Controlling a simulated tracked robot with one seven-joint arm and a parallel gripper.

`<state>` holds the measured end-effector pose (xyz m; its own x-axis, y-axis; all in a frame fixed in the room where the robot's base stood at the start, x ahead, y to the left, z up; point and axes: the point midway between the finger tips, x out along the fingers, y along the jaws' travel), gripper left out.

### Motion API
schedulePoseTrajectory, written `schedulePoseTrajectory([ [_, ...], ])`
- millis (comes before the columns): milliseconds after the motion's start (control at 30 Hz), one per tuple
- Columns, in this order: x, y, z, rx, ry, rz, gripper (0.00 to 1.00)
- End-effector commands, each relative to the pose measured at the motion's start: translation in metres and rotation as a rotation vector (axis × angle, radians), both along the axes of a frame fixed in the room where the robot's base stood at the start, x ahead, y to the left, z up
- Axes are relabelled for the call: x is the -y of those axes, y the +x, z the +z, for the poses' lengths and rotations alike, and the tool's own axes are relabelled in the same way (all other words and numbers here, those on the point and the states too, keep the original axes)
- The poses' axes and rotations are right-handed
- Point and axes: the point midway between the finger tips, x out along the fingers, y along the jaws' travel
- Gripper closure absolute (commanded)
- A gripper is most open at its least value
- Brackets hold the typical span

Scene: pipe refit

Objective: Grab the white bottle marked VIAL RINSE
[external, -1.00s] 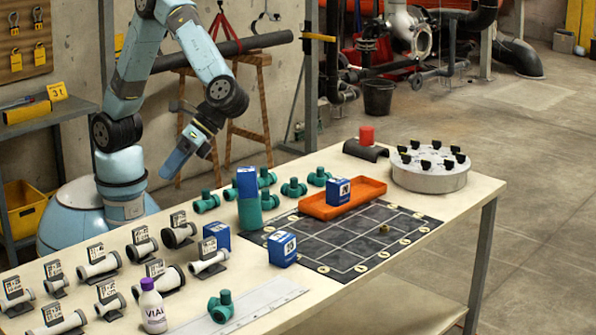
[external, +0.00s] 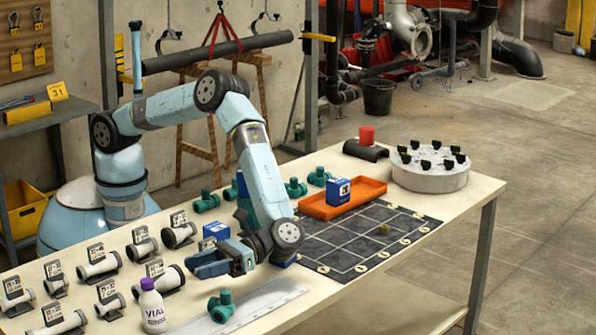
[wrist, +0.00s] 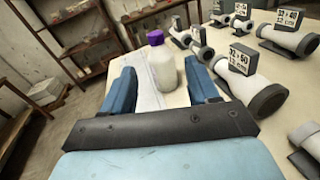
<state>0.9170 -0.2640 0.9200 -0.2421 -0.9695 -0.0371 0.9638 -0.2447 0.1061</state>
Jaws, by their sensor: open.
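The white bottle (external: 153,307) with a purple cap stands upright at the table's front left edge in the external view. Its label reads VIAL, with a smaller line below. My gripper (external: 196,265) is low over the table, behind and to the right of the bottle, pointing left. In the wrist view the bottle (wrist: 163,68) stands ahead, between the lines of the two blue fingers of my gripper (wrist: 163,85). The fingers are apart and empty, and the bottle appears beyond their tips.
Grey-white pipe pieces with number tags (external: 98,264) stand in rows behind and left of the bottle. A green fitting (external: 221,306) and a clear ruler strip (external: 262,302) lie to its right. Blue boxes (external: 216,233) and an orange tray (external: 368,190) stand farther back.

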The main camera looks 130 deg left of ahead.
Motion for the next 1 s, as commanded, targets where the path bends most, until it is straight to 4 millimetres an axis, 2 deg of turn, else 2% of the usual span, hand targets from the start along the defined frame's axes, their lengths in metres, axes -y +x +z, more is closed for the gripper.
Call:
schedulePoseTrajectory([
  [100, 0.0, 0.005, -0.008, -0.026, -0.026, 0.011, 0.4],
  [267, 0.006, 0.005, -0.01, -0.035, -0.033, 0.014, 0.4],
  [467, 0.031, -0.001, -0.01, -0.033, -0.031, 0.012, 0.4],
  [700, 0.07, -0.01, -0.01, -0.033, -0.031, 0.012, 0.4],
  [1000, 0.089, -0.015, -0.01, -0.033, -0.03, 0.013, 0.4],
])
